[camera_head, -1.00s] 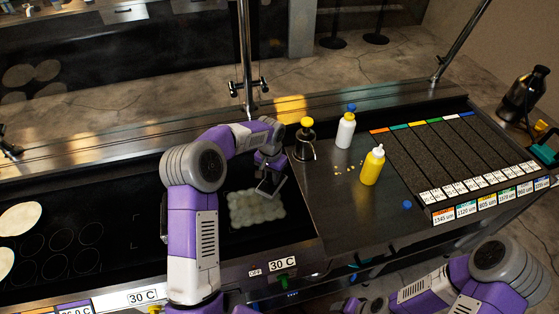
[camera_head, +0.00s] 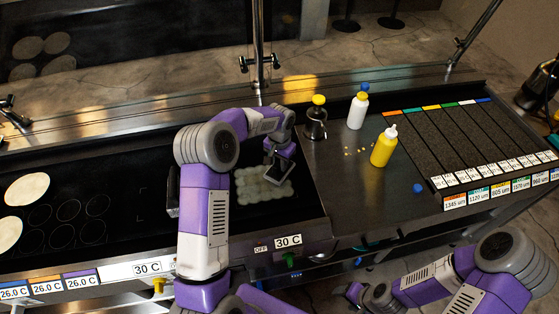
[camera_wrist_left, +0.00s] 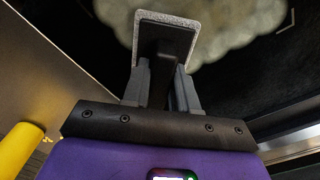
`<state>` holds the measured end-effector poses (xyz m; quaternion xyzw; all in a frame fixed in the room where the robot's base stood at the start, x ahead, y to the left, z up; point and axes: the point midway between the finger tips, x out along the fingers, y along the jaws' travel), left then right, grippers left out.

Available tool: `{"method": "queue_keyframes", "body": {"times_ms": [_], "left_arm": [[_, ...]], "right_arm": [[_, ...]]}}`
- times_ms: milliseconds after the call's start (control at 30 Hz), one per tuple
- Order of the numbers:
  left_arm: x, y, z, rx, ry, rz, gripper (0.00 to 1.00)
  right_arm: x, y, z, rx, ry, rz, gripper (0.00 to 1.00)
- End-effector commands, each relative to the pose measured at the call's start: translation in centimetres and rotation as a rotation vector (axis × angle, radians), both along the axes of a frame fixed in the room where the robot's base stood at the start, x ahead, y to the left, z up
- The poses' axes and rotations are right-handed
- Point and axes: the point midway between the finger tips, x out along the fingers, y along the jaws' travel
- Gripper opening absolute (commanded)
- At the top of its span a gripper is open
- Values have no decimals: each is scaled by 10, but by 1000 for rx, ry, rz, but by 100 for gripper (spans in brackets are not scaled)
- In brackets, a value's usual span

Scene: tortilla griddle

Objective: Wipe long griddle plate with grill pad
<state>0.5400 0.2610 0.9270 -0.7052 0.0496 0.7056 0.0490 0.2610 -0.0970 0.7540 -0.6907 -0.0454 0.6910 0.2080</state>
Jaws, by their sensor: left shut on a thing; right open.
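The long griddle plate (camera_head: 220,222) is a dark flat surface at the centre-left of the head view. A pale patch of overlapping round marks (camera_head: 258,184) lies on its right part; the patch also shows at the top of the left wrist view (camera_wrist_left: 238,32). My left gripper (camera_head: 272,160) is shut on the black handle of the grill pad (camera_wrist_left: 190,20), a block with a light grey edge. The pad is over or at the patch's upper right edge; contact cannot be told. My right gripper (camera_head: 362,294) is open and empty, low in front of the counter.
A dark bottle with a yellow top (camera_head: 316,124), a white bottle (camera_head: 357,112) and a yellow bottle (camera_head: 384,149) stand right of the plate. A blue cap (camera_head: 418,188) lies near the front edge. Two tortillas (camera_head: 27,188) lie far left. A striped dark rack (camera_head: 458,140) is at right.

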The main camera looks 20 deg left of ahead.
Motion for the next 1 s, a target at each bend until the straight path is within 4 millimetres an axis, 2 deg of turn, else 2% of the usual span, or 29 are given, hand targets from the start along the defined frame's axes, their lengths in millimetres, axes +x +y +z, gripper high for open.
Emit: {"method": "queue_keyframes", "body": {"times_ms": [1000], "left_arm": [[0, 0, -12, 0, -1, 0, 0]], "right_arm": [[0, 0, -7, 0, 0, 0, 62]]}}
